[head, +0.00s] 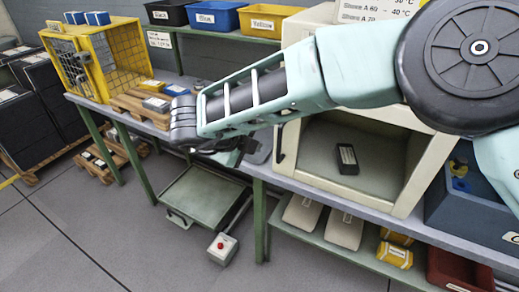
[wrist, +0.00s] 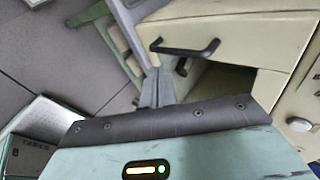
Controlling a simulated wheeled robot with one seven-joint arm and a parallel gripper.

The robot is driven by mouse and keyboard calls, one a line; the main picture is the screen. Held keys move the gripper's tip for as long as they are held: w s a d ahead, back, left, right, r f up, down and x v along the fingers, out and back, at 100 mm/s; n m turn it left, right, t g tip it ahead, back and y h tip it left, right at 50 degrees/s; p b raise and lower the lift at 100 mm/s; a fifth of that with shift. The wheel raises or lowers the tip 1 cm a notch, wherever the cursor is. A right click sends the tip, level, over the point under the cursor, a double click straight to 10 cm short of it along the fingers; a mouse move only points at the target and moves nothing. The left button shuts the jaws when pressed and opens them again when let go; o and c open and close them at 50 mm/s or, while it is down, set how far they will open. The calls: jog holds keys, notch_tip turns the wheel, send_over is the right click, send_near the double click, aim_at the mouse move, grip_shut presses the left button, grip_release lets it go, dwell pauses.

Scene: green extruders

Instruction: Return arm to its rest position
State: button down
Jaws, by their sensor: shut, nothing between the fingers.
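My arm (head: 270,90) stretches from the upper right of the head view toward the left, above the workbench. My gripper (wrist: 157,88) shows in the wrist view with its fingers together and nothing between them. In the head view, the arm and wrist largely hide the fingers. The gripper is in front of the bench, left of the open beige cabinet (head: 403,198). In the wrist view, a beige panel with a black handle (wrist: 186,49) lies just beyond the fingertips; I cannot tell if they touch.
A dark box (head: 347,158) stands inside the cabinet. A yellow cage (head: 113,48) stands at the bench's left end. Black, blue and yellow bins line the shelf above. A grey-green platform (head: 203,196) and a red-button box (head: 222,248) are below. The left foreground floor is clear.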

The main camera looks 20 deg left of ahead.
notch_tip(320, 180, up, 10)
jog(key=w+a+f+n+t+y, duration=0.1)
jog(key=w+a+n+t+y, duration=0.1)
jog(key=n+y, duration=0.4)
jog(key=s+d+r+n+g+y, duration=0.3)
jog(key=s+r+n+y, duration=0.2)
jog(key=n, duration=0.5)
jog(key=s+d+f+n+g+h, duration=0.2)
jog(key=s+d+n, duration=0.2)
jog(key=d, duration=0.7)
jog(key=s+d+f+n+g+h, duration=0.3)
jog(key=s+d+n, duration=0.1)
jog(key=s+d, duration=0.5)
jog(key=s+d+f+n+g+h, duration=0.2)
jog(key=s+d+n, duration=0.3)
jog(key=d, duration=0.8)
jog(key=shift+s+d+f+g+h, duration=0.25)
jog(key=shift+s+f+g+h, duration=0.25)
jog(key=shift+s, duration=0.3)
